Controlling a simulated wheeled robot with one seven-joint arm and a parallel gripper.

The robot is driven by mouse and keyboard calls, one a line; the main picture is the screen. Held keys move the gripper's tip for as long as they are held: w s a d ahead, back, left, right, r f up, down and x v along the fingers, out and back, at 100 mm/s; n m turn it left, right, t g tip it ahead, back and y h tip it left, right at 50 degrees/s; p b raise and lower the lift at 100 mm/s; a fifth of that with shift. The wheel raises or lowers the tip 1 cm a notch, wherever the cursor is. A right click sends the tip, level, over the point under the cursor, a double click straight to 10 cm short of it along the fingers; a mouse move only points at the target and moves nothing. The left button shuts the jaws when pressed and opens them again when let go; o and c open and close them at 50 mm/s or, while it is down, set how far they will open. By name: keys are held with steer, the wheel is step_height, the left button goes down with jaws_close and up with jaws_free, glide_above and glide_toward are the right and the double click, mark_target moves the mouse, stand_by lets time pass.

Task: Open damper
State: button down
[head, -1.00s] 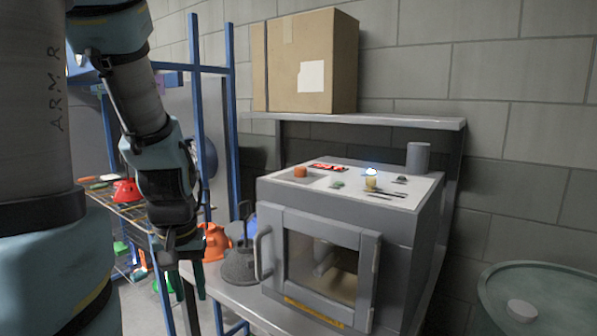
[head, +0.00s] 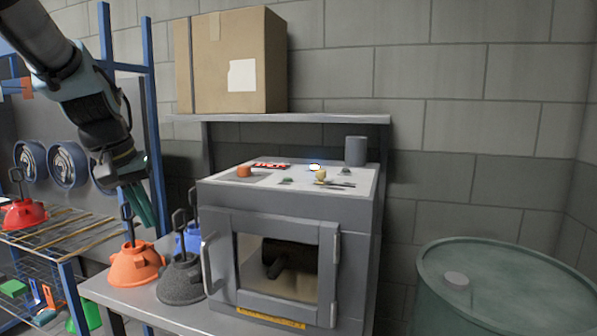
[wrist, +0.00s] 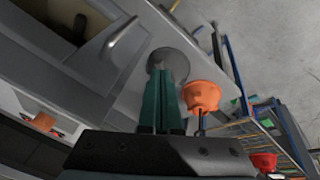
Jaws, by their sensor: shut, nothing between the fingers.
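A grey box oven (head: 290,208) with a windowed door stands on the bench. On its light top are an orange block (head: 244,171), a yellow knob-like part (head: 320,175) and small dark parts. I cannot tell which part is the damper. The door (head: 328,262) looks closed, with a handle (head: 208,262) at its left. My gripper (head: 150,222) points down, left of the oven and apart from it. In the wrist view its green fingers (wrist: 167,62) are together and empty, above the dark grey hood (wrist: 172,60); the orange block (wrist: 43,122) shows at left.
An orange hood (head: 136,264), the dark grey hood (head: 181,284) and a blue hood (head: 190,238) with upright hooks stand left of the oven. A cardboard box (head: 265,60) sits on the shelf above. A green drum (head: 430,290) stands at right. Blue posts (head: 152,90) rise at left.

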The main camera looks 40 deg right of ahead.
mark_target(321, 176)
steer(key=s+d+r+m+g+h+b, duration=0.1)
steer(key=s+d+r, duration=0.3)
steer(key=d+r, duration=0.4)
steer(key=s+d+r+m+g+h+b, duration=0.1)
steer(key=s+d+r+m+h+b, duration=0.1)
steer(key=d+r, duration=0.6)
steer(key=s+d+m+h, duration=0.1)
steer(key=s+d+m, duration=0.1)
steer(key=s+d, duration=0.1)
steer(key=shift+d+g, duration=0.3)
steer(key=shift+d, duration=0.1)
steer(key=shift+s, duration=0.1)
steer(key=p+x, duration=0.3)
steer(key=x, duration=0.6)
steer(key=s+d+p, duration=0.1)
steer(key=s+d, duration=0.1)
steer(key=shift+d+f+p, duration=0.3)
steer(key=shift+p, duration=0.1)
steer(key=shift+s+d+f, duration=0.2)
steer(key=shift+s+d, duration=0.1)
steer(key=shift+d, duration=0.15)
